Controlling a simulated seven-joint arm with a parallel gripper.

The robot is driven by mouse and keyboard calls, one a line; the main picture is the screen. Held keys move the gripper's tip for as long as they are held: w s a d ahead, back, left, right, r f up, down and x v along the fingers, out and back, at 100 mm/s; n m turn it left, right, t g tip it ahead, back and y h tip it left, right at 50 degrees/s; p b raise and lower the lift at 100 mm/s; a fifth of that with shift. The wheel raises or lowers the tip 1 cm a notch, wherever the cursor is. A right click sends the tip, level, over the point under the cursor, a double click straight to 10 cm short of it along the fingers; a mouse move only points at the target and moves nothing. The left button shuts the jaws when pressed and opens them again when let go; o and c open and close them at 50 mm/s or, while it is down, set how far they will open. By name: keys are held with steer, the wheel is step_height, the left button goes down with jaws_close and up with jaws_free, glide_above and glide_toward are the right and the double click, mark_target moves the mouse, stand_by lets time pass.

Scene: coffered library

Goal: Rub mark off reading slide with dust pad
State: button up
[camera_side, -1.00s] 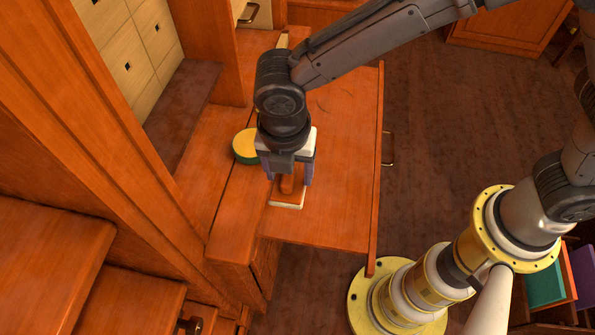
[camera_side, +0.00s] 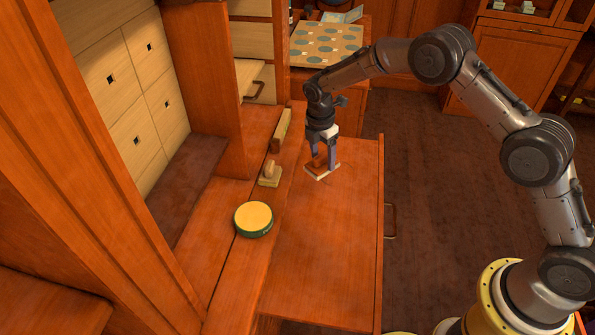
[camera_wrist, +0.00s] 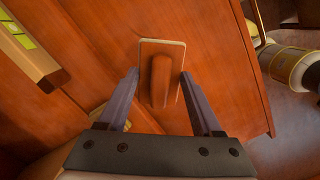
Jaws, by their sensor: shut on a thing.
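The dust pad (camera_side: 319,173), a flat pale-edged block with a brown wooden handle, is at the far part of the reading slide (camera_side: 325,240), the pulled-out wooden board. It appears to lie on the slide. I cannot make out a clear mark now; the pad and gripper cover part of the slide.
A round yellow-topped green tin (camera_side: 253,219), a small wooden knobbed block (camera_side: 270,175) and a long wooden block (camera_side: 282,131) stand along the ledge left of the slide. The slide's near part is clear. A metal handle (camera_side: 390,220) sticks out on its right edge.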

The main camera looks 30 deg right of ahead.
steer(key=d+f+m, duration=0.1)
steer(key=d+f, duration=0.2)
steer(key=d, duration=0.4)
steer(key=shift+s+a+f, duration=0.1)
steer(key=shift+f, duration=1.6)
steer(key=shift+s+a+f, duration=0.1)
steer(key=shift+f, duration=1.6)
steer(key=shift+w+d+f, duration=0.3)
steer(key=shift+w+d, duration=0.15)
steer(key=shift+w, duration=0.1)
steer(key=shift+c, duration=0.6)
steer(key=shift+w+d, duration=2.75)
steer(key=shift+s+a, duration=3.25)
steer(key=shift+s, duration=0.05)
steer(key=shift+w+a, duration=0.25)
steer(key=shift+w, duration=0.55)
steer(key=shift+w+d, duration=2.95)
steer(key=shift+d, duration=0.05)
steer(key=shift+s+a, duration=3.1)
steer(key=shift+s+a+r, duration=0.15)
steer(key=shift+s+a, duration=0.05)
steer(key=shift+w+d+r, duration=0.1)
steer(key=shift+r, duration=3.85)
